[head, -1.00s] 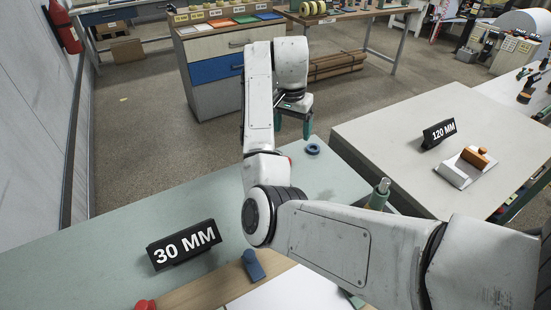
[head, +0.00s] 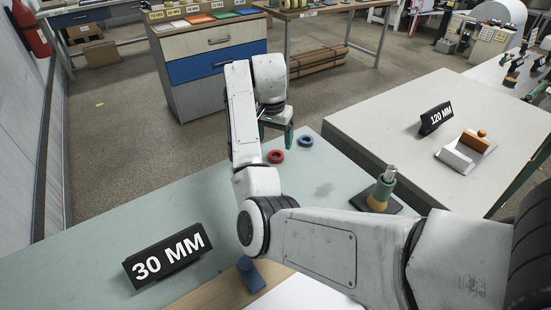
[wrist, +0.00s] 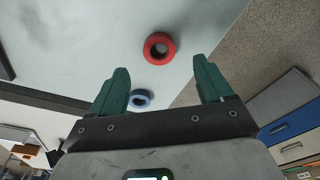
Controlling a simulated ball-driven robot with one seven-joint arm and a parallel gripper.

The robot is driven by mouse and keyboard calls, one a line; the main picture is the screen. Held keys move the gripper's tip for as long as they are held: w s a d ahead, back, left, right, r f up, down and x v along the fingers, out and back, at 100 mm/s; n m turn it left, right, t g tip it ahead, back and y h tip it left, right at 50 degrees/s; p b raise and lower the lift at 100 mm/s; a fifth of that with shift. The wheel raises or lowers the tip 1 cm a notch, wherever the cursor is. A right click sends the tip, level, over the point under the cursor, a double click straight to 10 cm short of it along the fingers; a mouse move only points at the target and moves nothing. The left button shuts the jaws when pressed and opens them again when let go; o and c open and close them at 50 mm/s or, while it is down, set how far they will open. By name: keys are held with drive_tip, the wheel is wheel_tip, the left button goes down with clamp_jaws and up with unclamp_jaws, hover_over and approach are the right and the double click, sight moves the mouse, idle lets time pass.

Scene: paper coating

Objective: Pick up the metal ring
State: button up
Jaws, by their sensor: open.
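Two rings lie flat on the pale green table: a red ring (head: 276,161) and a blue ring (head: 306,145). I cannot tell which, if either, is metal. My gripper (head: 277,132) is open and points down near them at the table's far end. In the wrist view my gripper (wrist: 161,66) has its green fingers spread and empty. There the red ring (wrist: 159,60) is seen just past the fingertips, apart from them. The blue ring (wrist: 140,106) shows between the fingers, closer to the left one.
A post with a metal top (head: 386,180) stands on a dark base at the table's right. A 30 MM sign (head: 168,256) and a blue block (head: 251,274) are nearer. A second table (head: 400,125) stands right. The table's far edge is close to the rings.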

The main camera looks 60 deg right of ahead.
sight(276, 158)
drive_tip(key=shift+d+f, duration=0.2)
drive_tip(key=shift+f, duration=1.3)
drive_tip(key=shift+d+f, duration=0.2)
drive_tip(key=shift+f, duration=1.3)
drive_tip(key=c, duration=1.1)
